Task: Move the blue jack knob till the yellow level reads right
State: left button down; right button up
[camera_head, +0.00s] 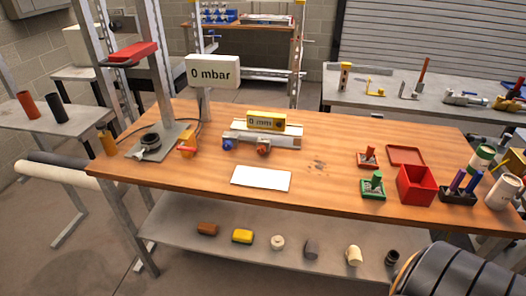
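The blue jack knob (228,145) is at the front left of a grey metal fixture (284,140) on the wooden bench. An orange-brown knob (263,149) is to its right on the same fixture. The yellow level (266,121) lies on top of the fixture, and its display appears to read 0 mm. It looks about horizontal. Neither of my grippers shows in this view, and nothing is seen touching the blue knob.
On the wooden bench (330,190), a white card (261,179) lies before the fixture. A sign (213,71) reading 0 mbar stands behind it. A red bin (416,185) and stamps are at right. A large black ribbed object (465,272) blocks the bottom right corner.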

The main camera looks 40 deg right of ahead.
aim_at(227, 146)
jog(key=i+l+z, duration=0.3)
jog(key=i+l, duration=0.2)
jog(key=l, duration=0.25)
jog(key=i+l+z, duration=0.35)
jog(key=i+l, duration=0.2)
jog(key=l, duration=0.1)
